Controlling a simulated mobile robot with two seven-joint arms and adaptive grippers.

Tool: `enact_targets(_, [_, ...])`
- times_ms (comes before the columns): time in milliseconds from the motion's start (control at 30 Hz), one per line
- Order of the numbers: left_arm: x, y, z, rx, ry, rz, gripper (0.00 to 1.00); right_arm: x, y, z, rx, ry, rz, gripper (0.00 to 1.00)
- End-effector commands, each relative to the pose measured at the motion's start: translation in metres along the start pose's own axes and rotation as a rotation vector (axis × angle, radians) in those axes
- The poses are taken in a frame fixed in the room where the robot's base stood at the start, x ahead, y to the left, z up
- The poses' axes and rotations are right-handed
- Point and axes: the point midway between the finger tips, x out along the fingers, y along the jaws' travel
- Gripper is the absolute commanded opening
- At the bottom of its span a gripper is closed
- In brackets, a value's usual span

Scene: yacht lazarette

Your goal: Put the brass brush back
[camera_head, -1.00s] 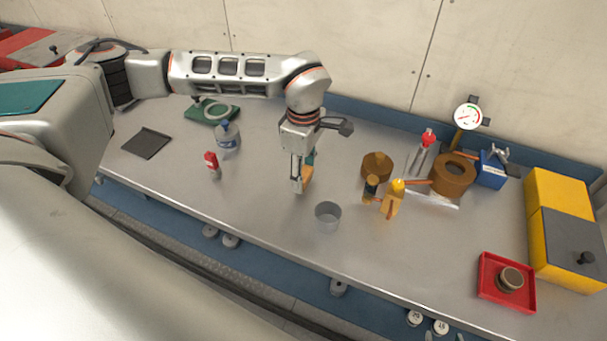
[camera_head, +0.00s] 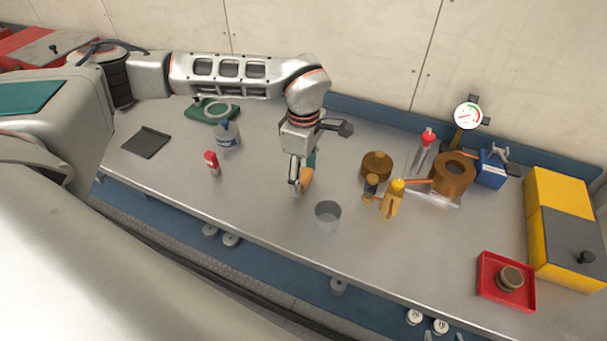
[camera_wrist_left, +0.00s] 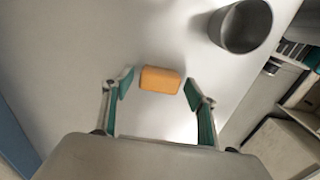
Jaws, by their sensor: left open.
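An orange block-shaped piece (camera_head: 307,180), which may be the brass brush, is at my left gripper (camera_head: 302,176) in the head view; I see no bristles. In the left wrist view the orange piece (camera_wrist_left: 160,80) lies between the spread fingers of the left gripper (camera_wrist_left: 158,86), with a gap on each side. The gripper points down at the bench, open. A grey open cup (camera_head: 328,214) stands just right and in front of it; it also shows at the top right of the left wrist view (camera_wrist_left: 241,26). My right gripper is not in view.
A red tray (camera_head: 488,294) is at the front right. A small red-capped bottle (camera_head: 212,163) stands left. Bench between is clear.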

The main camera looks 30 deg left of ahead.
Motion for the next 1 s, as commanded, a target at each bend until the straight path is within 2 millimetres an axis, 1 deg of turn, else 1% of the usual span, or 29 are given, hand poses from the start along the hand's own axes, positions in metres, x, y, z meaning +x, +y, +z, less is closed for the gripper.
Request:
enact_targets(167, [-0.03, 0.002, 0.0, 0.001, -0.001, 0.007, 0.58, 0.002, 0.0, 0.003, 0.0, 0.0, 0.0, 0.4])
enact_targets(400, [-0.079, 0.002, 0.0, 0.001, -0.001, 0.007, 0.58, 0.004, -0.001, 0.005, 0.0, 0.001, 0.0, 0.4])
enact_targets(500, [-0.096, 0.001, 0.0, 0.0, -0.001, 0.005, 0.58, 0.004, -0.001, 0.006, 0.0, 0.002, 0.0, 0.4])
enact_targets(600, [-0.107, 0.001, 0.0, 0.0, 0.0, 0.004, 0.58, 0.004, -0.001, 0.006, 0.0, 0.002, 0.0, 0.4])
enact_targets(700, [-0.114, 0.0, 0.0, 0.001, -0.001, 0.002, 0.58, 0.004, -0.001, 0.006, 0.0, 0.002, 0.0, 0.4])
enact_targets(1000, [-0.117, 0.0, 0.0, 0.0, 0.0, 0.001, 0.58, 0.004, -0.001, 0.006, -0.001, 0.003, 0.0, 0.4])
